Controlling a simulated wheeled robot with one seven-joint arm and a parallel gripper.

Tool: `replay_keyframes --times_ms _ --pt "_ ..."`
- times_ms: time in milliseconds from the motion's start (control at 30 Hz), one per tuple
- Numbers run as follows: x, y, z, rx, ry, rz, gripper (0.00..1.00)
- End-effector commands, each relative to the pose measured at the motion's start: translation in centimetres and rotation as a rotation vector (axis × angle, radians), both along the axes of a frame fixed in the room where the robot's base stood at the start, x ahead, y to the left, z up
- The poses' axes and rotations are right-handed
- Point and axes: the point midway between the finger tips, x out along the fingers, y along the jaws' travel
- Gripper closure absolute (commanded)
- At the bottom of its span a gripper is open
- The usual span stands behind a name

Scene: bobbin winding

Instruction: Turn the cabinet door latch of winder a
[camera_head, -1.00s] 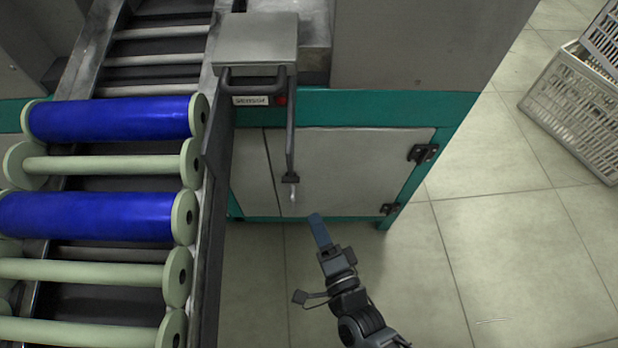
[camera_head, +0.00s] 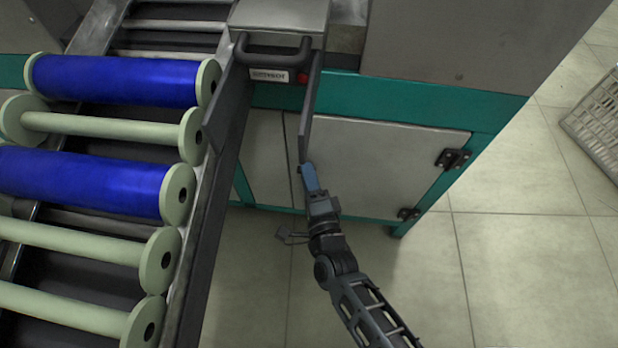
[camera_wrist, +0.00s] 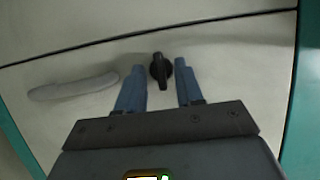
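The cabinet door (camera_head: 385,165) of the winder is a grey panel in a teal frame, with black hinges on its right side, and it looks closed. In the wrist view the latch (camera_wrist: 160,68) is a small black knob on the door (camera_wrist: 235,60). My gripper (camera_wrist: 159,75) is open, with one blue finger on each side of the latch near the fingertips. I cannot tell whether the fingers touch it. In the head view my gripper (camera_head: 309,178) is in front of the door, and the latch is hidden there.
A pale recessed handle (camera_wrist: 73,87) lies left of the latch. A conveyor with blue-wound bobbins (camera_head: 120,80) and bare bobbins (camera_head: 110,127) stands at the left, its dark side rail (camera_head: 205,235) close by. Floor at right is clear up to a grey crate (camera_head: 598,120).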

Motion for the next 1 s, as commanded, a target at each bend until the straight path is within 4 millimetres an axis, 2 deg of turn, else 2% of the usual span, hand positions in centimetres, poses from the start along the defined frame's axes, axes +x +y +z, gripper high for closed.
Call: replay_keyframes --times_ms 200,600,1000 --pt "0.04 0.02 0.04 0.000 0.000 0.000 0.64" --pt "0.02 0.03 0.02 0.000 0.000 0.000 1.00" --pt "0.09 0.05 0.50 -0.061 0.009 0.000 1.00"
